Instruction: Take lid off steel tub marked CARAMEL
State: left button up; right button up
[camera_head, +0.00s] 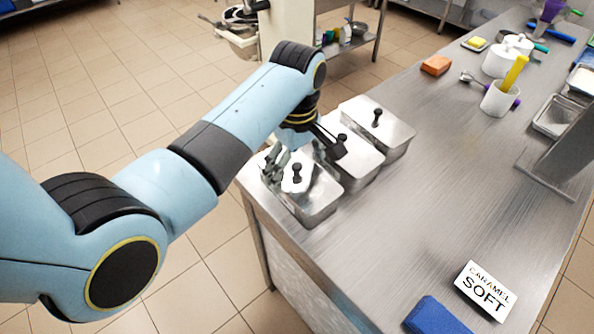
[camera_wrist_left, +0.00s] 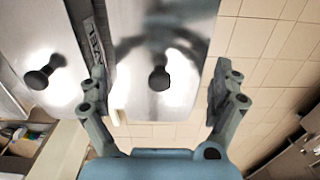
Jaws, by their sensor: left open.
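Three lidded steel tubs with black lid knobs stand in a row at the left edge of the counter. My left gripper (camera_head: 293,161) is open over the nearest tub (camera_head: 318,204). In the left wrist view its fingers (camera_wrist_left: 160,76) are apart on either side of that tub's lid (camera_wrist_left: 150,100), with the black knob (camera_wrist_left: 159,78) between them, untouched. A partly hidden label (camera_wrist_left: 88,38) ending in "MEL" shows beside the left finger. The middle tub (camera_head: 362,172) and far tub (camera_head: 398,146) also have lids on. My right gripper is not in view.
A white card (camera_head: 486,291) reading "CARAMEL SOFT" and a blue cloth (camera_head: 436,317) lie at the counter's near end. An orange block (camera_head: 436,65), white pots and a cup with a yellow handle (camera_head: 500,99) stand farther back. The counter's middle is clear.

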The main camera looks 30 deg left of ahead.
pick_arm(q)
grip_shut()
dwell(0.5)
